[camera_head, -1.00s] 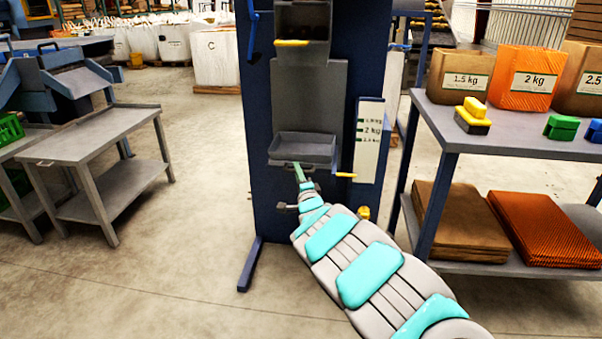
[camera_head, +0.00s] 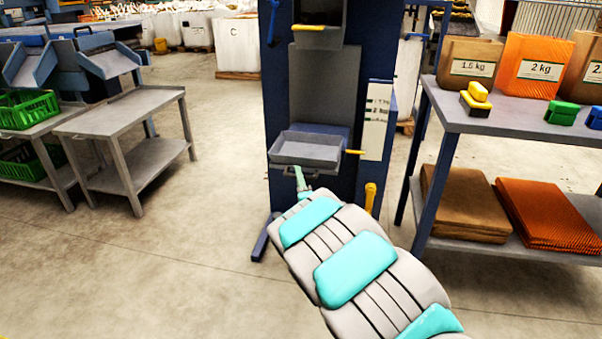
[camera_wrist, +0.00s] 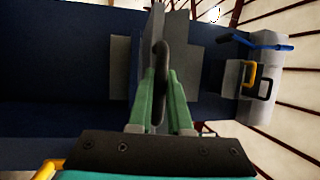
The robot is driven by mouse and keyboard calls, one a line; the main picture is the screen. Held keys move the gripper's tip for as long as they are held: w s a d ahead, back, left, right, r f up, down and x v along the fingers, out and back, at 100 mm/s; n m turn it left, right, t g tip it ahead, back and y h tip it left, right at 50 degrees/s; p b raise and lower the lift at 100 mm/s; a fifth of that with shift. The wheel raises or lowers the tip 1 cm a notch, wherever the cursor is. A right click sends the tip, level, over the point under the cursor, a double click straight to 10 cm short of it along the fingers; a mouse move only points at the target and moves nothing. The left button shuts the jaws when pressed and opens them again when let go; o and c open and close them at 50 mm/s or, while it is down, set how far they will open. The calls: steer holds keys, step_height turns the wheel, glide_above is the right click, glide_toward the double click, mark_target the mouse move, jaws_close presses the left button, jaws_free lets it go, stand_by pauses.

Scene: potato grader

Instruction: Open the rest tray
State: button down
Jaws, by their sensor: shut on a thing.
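The rest tray (camera_head: 303,152) is a shallow grey tray on the front of the tall dark blue machine (camera_head: 277,95). It stands out from the machine, with a blue surface showing behind it. My gripper (camera_head: 299,175), with green fingers, is at the tray's front edge, just below the rim. In the wrist view, the fingers of my gripper (camera_wrist: 163,98) are on either side of a dark curved handle (camera_wrist: 162,60) and shut on it. Grey plates of the tray (camera_wrist: 148,50) show beside the handle. My arm hides the machine's lower front.
A yellow lever (camera_head: 355,152) sticks out right of the tray, and a yellow post (camera_head: 370,195) stands lower down. A bench with bags (camera_head: 520,115) is close on the right. A grey table (camera_head: 125,112) is on the left. The floor between is open.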

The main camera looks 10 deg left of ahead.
steer(key=shift+s+f, duration=0.15)
steer(key=c, duration=0.8)
jaws_free()
steer(key=shift+c, duration=0.2)
steer(key=shift+s, duration=0.1)
steer(key=b+v, duration=0.1)
steer(key=v, duration=0.6)
steer(key=shift+s, duration=0.3)
steer(key=shift+d, duration=0.1)
